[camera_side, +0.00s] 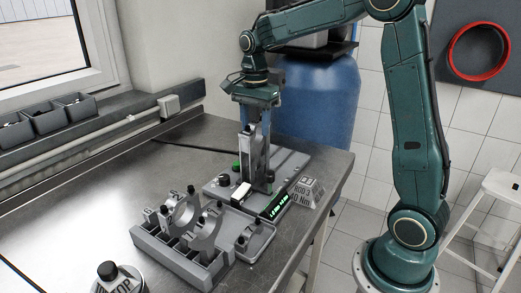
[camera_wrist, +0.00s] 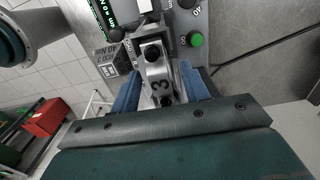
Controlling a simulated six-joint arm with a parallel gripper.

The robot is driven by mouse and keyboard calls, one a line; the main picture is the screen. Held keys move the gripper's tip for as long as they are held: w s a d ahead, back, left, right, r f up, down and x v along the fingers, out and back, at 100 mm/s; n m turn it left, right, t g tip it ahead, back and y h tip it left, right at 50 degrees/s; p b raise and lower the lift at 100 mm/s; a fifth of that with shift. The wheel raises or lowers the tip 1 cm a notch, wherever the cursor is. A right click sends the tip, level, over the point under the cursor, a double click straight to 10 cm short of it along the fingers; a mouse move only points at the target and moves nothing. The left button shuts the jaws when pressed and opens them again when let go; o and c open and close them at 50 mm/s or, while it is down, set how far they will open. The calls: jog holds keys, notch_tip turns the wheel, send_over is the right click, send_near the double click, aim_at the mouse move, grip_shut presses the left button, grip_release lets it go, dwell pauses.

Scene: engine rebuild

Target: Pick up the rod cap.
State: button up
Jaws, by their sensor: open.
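My gripper (camera_side: 257,142) points down over the grey fixture on the bench. Its blue fingers are apart, one on each side of a pale metal part marked 3 (camera_wrist: 157,82), as the wrist view shows. This part seems to be a rod end or its cap; I cannot tell which. A gap shows on the right side of the part; contact with the left finger is unclear. In the side view the part (camera_side: 254,158) is upright at the fixture.
The grey fixture (camera_side: 214,190) carries a green button, a dark knob and a lit display (camera_side: 277,206). A rack (camera_side: 178,262) of numbered rods stands in front. A label block (camera_side: 307,191) sits at the bench edge. A round TOP part (camera_side: 119,280) lies at front left.

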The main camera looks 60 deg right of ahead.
aim_at(255, 122)
grip_shut()
jog(key=shift+r, duration=0.1)
notch_tip(255, 122, up, 20)
dwell(1.1)
dwell(0.5)
